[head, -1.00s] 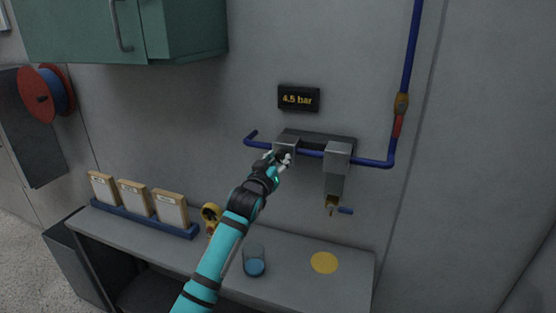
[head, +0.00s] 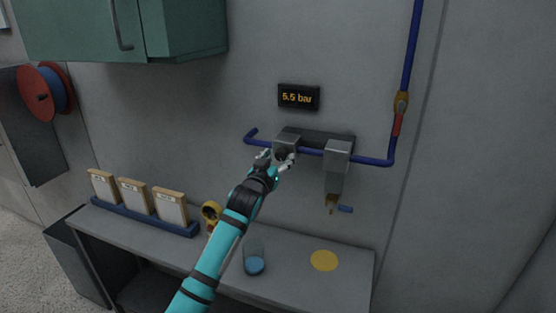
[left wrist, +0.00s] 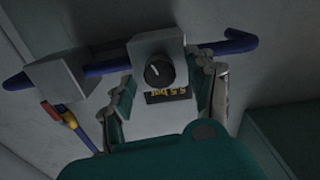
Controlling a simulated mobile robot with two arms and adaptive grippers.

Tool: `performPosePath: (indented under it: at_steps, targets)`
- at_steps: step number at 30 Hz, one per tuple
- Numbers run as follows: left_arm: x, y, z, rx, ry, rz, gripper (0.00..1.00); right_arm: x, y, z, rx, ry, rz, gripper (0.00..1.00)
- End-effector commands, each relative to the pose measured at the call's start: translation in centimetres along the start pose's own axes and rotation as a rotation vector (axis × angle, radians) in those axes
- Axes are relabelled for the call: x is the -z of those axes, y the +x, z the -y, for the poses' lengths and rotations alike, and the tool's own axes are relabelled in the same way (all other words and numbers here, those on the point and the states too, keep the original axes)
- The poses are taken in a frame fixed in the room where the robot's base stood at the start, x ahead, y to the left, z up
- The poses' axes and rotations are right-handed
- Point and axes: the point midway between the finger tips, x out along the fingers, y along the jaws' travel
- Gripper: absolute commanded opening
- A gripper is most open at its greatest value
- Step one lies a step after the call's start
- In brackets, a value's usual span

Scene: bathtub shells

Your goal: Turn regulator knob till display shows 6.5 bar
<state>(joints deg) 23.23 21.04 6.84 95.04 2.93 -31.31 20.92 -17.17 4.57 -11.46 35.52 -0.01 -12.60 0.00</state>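The regulator knob (left wrist: 159,72) is a dark round knob with a pale pointer mark, on the face of a grey block (left wrist: 157,44). In the head view the block (head: 287,141) sits on the blue pipe, with the dark knob (head: 281,154) partly behind my fingers. The black display (head: 298,97) above reads 5.5 bar in yellow; it also shows in the left wrist view (left wrist: 168,96). My left gripper (head: 276,160) is open in front of the knob. In the left wrist view its fingers (left wrist: 165,82) stand either side of the knob, apart from it. My right gripper is out of view.
A green cabinet (head: 130,30) hangs upper left.

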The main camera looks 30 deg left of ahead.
Motion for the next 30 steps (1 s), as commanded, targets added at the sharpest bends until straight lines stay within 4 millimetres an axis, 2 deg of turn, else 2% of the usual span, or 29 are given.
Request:
performPosePath:
  at_steps: [6, 10, 21, 25, 30]
  targets:
    - [0.0, -0.1, 0.0, 0.000, -0.001, 0.000, 0.57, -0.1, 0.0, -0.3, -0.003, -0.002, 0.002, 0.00]
    - [-0.1, -1.1, 0.0, -0.001, -0.001, 0.000, 0.57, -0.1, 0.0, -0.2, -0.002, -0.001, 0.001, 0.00]
    - [-0.1, -8.7, 0.0, -0.001, 0.000, 0.001, 0.57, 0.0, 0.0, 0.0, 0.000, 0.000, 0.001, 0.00]
    - [-0.1, -10.6, 0.0, 0.000, -0.001, 0.001, 0.57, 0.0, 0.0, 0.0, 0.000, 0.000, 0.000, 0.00]
    - [-0.1, -11.9, 0.0, 0.000, 0.000, 0.001, 0.57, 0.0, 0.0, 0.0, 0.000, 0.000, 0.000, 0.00]
